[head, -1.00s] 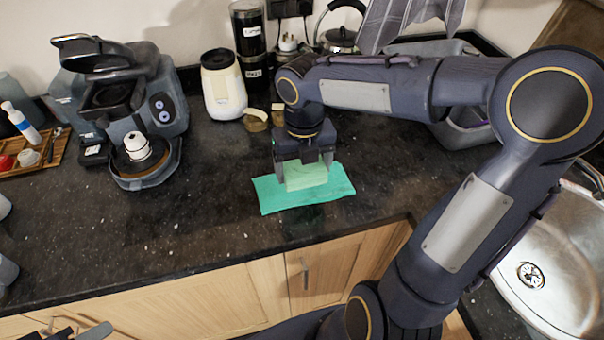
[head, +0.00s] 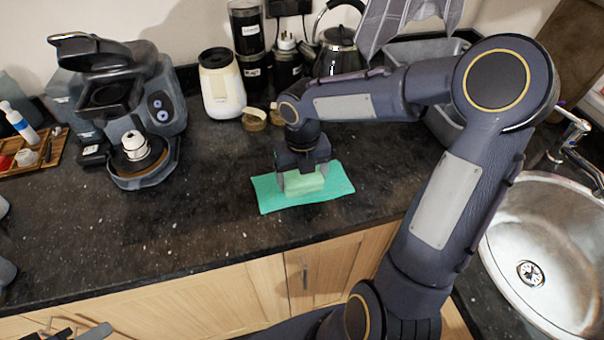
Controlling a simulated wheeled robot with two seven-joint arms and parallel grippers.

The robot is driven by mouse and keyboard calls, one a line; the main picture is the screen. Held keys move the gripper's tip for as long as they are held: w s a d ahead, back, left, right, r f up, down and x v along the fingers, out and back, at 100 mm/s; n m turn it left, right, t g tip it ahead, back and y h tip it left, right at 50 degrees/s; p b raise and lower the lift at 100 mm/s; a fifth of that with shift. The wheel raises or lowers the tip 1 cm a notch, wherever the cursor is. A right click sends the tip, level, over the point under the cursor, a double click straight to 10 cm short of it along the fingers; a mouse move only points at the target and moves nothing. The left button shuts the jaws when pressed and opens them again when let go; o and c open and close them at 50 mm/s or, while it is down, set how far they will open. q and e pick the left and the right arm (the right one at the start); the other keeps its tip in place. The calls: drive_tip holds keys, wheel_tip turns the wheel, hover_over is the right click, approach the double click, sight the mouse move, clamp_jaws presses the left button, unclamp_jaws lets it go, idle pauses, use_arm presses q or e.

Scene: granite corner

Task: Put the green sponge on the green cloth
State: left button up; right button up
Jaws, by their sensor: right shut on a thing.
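The green cloth (head: 338,182) lies flat on the dark countertop, a teal-green rectangle. The pale green sponge (head: 304,183) is between the fingers of my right gripper (head: 302,182), over the middle of the cloth. The gripper points down and is shut on the sponge. The sponge looks to be at or very close to the cloth; I cannot tell for sure whether it touches. Part of the sponge is hidden by the fingers. My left gripper (head: 78,332) shows only in part at the bottom left edge, and its jaws are not clear.
A coffee machine (head: 128,110) stands at the left and a cream jar (head: 222,84) behind the cloth. Small pots (head: 254,119), a kettle (head: 340,50) and a grey tub (head: 445,122) are at the back. The sink (head: 545,240) is at right. Counter left of the cloth is clear.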

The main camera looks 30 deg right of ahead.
drive_tip(key=shift+s+f, duration=0.15)
drive_tip(key=shift+f, duration=0.3)
drive_tip(key=o, duration=0.9)
drive_tip(key=shift+a, duration=0.1)
wheel_tip(320, 180, up, 13)
drive_tip(key=p, duration=0.1)
drive_tip(key=s+a+f+m+t+y, duration=0.1)
drive_tip(key=s+m, duration=0.4)
drive_tip(key=m, duration=0.6)
drive_tip(key=s+a+f+m+t+y, duration=0.1)
drive_tip(key=s+m, duration=0.5)
drive_tip(key=m, duration=0.6)
drive_tip(key=s+a+f+m+t+y, duration=0.1)
drive_tip(key=s+m, duration=0.4)
drive_tip(key=m, duration=0.7)
drive_tip(key=shift+s+a+f+t+y, duration=0.1)
drive_tip(key=shift+s+a+t+y, duration=0.15)
drive_tip(key=shift+t, duration=0.4)
drive_tip(key=shift+s+a+t+y, duration=0.15)
drive_tip(key=shift+a+t, duration=0.1)
drive_tip(key=shift+t, duration=0.4)
